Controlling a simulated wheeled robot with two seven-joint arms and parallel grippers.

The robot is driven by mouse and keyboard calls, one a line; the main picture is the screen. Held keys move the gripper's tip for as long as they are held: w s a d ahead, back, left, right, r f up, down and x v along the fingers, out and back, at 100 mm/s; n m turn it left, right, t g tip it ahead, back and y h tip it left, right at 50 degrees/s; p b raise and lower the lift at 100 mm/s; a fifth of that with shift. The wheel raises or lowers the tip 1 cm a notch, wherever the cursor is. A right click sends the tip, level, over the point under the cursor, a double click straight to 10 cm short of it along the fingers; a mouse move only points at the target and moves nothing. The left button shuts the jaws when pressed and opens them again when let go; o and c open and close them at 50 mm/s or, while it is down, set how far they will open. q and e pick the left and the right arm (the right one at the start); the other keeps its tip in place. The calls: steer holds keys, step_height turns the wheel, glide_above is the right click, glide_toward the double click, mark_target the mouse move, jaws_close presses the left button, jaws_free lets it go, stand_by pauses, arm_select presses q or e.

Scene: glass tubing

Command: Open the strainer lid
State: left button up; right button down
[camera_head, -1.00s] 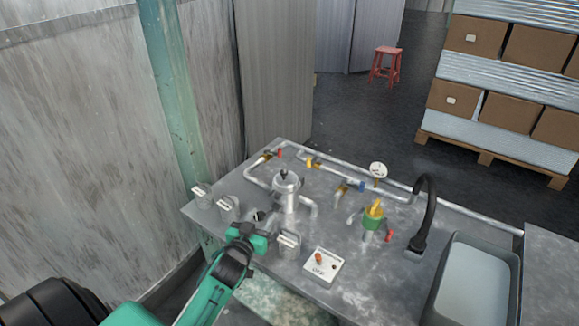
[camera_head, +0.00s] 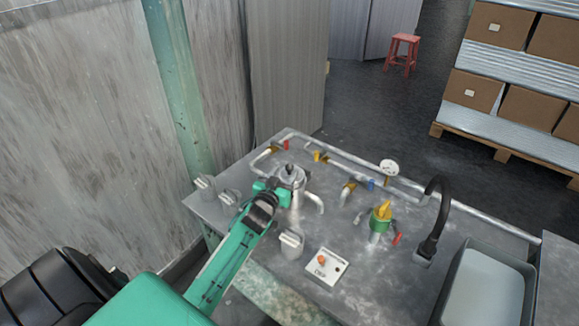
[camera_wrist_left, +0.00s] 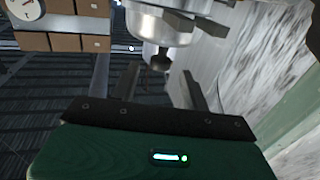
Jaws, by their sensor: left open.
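The strainer (camera_head: 295,201) is a silver metal vessel standing among the pipes on the bench. Its lid (camera_head: 290,173) is on top, with a small dark knob. My left gripper (camera_head: 272,188) is at the strainer's near left side, close to lid height; its fingertips are hard to make out there. In the left wrist view the strainer (camera_wrist_left: 165,20) appears at the top, upside down, with the dark knob (camera_wrist_left: 159,61) showing between the two open fingers. The fingers look empty and I see no contact with the knob. My right gripper is out of view.
White-topped cups (camera_head: 291,243) stand at the bench's left and front. A control box (camera_head: 326,267) with an orange button, a green valve with a yellow handle (camera_head: 381,220), a pressure gauge (camera_head: 389,168), a black faucet (camera_head: 436,215) and a sink (camera_head: 478,250) are to the right.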

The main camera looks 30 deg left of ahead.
mark_target(288, 169)
arm_select(q)
steer(key=shift+w+a, duration=0.2)
steer(key=shift+w, duration=0.9)
steer(key=shift+w+a, duration=0.2)
steer(key=shift+w, duration=0.85)
jaws_close()
